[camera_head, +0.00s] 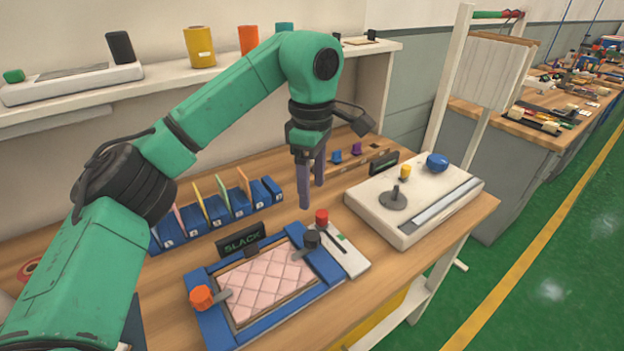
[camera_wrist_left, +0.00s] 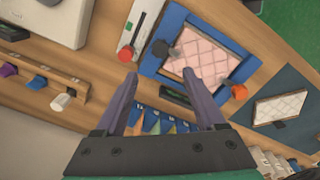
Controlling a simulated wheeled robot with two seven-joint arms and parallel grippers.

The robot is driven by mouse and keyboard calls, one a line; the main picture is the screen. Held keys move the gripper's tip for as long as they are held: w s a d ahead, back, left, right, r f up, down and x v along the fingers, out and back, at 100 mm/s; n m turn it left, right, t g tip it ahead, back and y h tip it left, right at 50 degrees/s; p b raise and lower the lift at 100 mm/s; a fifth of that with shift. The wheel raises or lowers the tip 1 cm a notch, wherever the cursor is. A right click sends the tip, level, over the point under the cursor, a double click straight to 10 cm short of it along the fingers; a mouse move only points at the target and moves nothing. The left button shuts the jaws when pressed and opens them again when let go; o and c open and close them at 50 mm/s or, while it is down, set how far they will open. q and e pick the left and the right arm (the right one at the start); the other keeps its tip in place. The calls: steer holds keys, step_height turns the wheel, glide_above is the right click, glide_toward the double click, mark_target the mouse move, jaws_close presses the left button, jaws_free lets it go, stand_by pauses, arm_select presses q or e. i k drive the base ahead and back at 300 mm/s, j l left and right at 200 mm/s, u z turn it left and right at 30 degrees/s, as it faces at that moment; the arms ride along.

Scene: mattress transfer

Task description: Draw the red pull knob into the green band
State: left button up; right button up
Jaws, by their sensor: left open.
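The red pull knob (camera_head: 321,217) stands at the far end of a dark slot in a small white plate (camera_head: 354,262). The knob also shows in the left wrist view (camera_wrist_left: 126,54). The green band (camera_head: 341,237) is a small green mark beside the slot, away from the knob. My left gripper (camera_head: 311,194) is open and empty, fingers pointing down, above and just behind the knob. In the left wrist view its fingertips (camera_wrist_left: 160,73) are apart, with the knob beyond the left one. A display (camera_head: 241,240) reads SLACK. My right gripper is not in view.
A blue frame (camera_head: 222,330) holding a pink quilted pad (camera_head: 265,282) adjoins the plate, with a black knob (camera_head: 311,238) close by and an orange knob (camera_head: 201,297). A white box (camera_head: 408,228) stands right, blue dividers (camera_head: 218,212) behind. Bare wood lies right of the plate.

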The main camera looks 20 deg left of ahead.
mark_target(321, 214)
steer(key=k+l, duration=0.2)
steer(key=k, duration=0.3)
steer(key=k+l, duration=0.15)
steer(key=k, duration=0.3)
steer(key=k+l, duration=0.2)
steer(key=k, duration=0.3)
